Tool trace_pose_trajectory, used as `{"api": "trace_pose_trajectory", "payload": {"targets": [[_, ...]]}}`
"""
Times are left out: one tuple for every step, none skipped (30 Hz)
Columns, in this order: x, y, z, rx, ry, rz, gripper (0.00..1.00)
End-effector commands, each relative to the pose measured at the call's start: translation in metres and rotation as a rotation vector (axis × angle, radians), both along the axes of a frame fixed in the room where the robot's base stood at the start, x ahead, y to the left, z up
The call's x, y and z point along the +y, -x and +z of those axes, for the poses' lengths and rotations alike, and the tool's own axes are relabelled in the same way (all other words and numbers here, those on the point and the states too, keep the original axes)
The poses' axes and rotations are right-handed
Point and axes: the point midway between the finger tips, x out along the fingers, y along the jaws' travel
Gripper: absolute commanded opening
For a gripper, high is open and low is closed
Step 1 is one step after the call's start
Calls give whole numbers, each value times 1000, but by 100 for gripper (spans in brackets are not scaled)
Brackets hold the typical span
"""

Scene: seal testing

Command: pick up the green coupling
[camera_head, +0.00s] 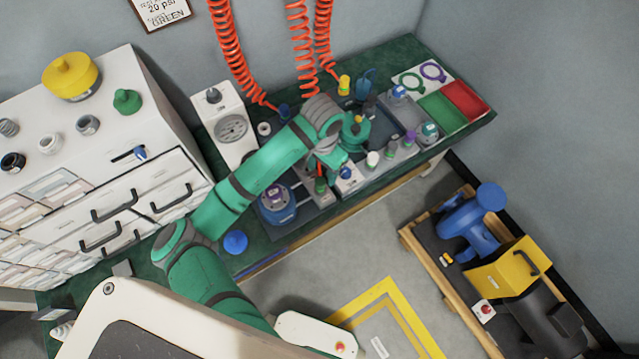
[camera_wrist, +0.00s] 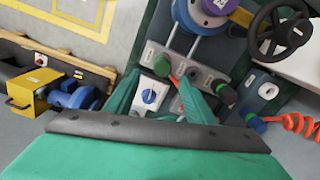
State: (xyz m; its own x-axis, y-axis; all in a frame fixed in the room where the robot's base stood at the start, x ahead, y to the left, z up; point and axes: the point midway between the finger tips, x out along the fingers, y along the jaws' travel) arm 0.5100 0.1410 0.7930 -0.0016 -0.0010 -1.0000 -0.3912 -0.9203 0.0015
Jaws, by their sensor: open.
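A small green coupling (camera_head: 320,185) stands on a grey panel on the green bench, with a thin red part beside it. In the wrist view, what looks like the same coupling (camera_wrist: 162,66) shows as a dark round top near the ends of my fingers. My gripper (camera_wrist: 158,78) is open and empty, with the coupling just beyond its fingertips. In the head view my gripper (camera_head: 334,160) is above the bench, partly hidden by my arm. I cannot tell the exact height between the fingertips and the coupling.
A white box with a blue knob (camera_wrist: 150,96) lies close by between the fingers. A blue valve (camera_head: 275,205) stands to the left. White, green and purple fittings (camera_head: 391,148) stand to the right. Orange coiled hoses (camera_head: 300,40) hang behind. Green and red trays (camera_head: 466,99) lie at the far right.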

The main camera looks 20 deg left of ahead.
Motion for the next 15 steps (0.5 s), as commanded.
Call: {"api": "trace_pose_trajectory", "payload": {"targets": [[0, 1, -9, 3, 1, 2, 50], [0, 1, -13, 3, 1, 3, 50], [0, 0, -18, 2, 1, 4, 50], [1, 0, -21, 1, 1, 3, 50], [1, 0, -23, 0, 0, 3, 50], [1, 0, -26, 0, -1, 2, 50], [1, 0, -27, 0, -1, 2, 50], [1, 0, -28, 0, -1, 2, 50], [1, 0, -31, 0, -1, 2, 50], [2, 0, -33, 0, 0, 2, 50], [2, 0, -36, 0, 0, 3, 50], [2, 0, -40, 0, 1, 3, 50], [3, 0, -44, 1, 1, 4, 50], [4, 0, -48, 1, 1, 4, 50], [4, 0, -54, 0, 0, 3, 50]]}}
